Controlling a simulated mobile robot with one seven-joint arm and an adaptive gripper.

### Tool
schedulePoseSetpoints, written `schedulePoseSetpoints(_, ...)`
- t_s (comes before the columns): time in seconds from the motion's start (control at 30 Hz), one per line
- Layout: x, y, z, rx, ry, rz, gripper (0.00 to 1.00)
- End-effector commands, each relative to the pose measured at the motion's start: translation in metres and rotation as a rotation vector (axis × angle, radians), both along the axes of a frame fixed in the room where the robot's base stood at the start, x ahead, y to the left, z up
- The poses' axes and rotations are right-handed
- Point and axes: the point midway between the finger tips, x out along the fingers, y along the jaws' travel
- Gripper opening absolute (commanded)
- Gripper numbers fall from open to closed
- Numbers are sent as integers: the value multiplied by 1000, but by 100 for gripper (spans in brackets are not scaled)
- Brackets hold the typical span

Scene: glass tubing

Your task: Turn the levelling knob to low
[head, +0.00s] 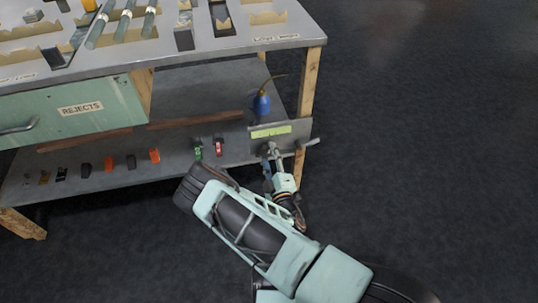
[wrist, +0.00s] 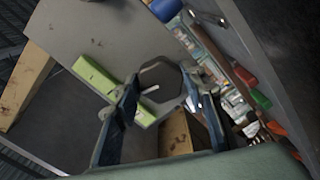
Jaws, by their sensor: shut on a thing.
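The levelling knob (wrist: 160,76) is a dark, many-sided knob with a pale mark on its face, seen in the wrist view on a grey plate (wrist: 115,30). My gripper (wrist: 160,94) has a blue finger on either side of the knob and is shut on it. A yellow-green label (wrist: 97,77) lies on the plate beside the knob; its writing is too small to read. In the head view my gripper (head: 271,151) is at the plate (head: 257,143) under the bench's right corner. The knob is hidden there by my gripper, and its setting cannot be told.
A blue oil can (head: 262,104) stands on the lower shelf (head: 195,88) just behind the plate. A wooden leg (head: 308,82) is close on the right. Red and green clips (head: 219,147) and several small blocks line the shelf's front. Open floor (head: 430,150) lies to the right.

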Motion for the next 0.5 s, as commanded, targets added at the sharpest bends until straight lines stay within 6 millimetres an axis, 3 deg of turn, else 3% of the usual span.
schedulePoseSetpoints(0.5,1,-1,1,-285,-82,-2,14)
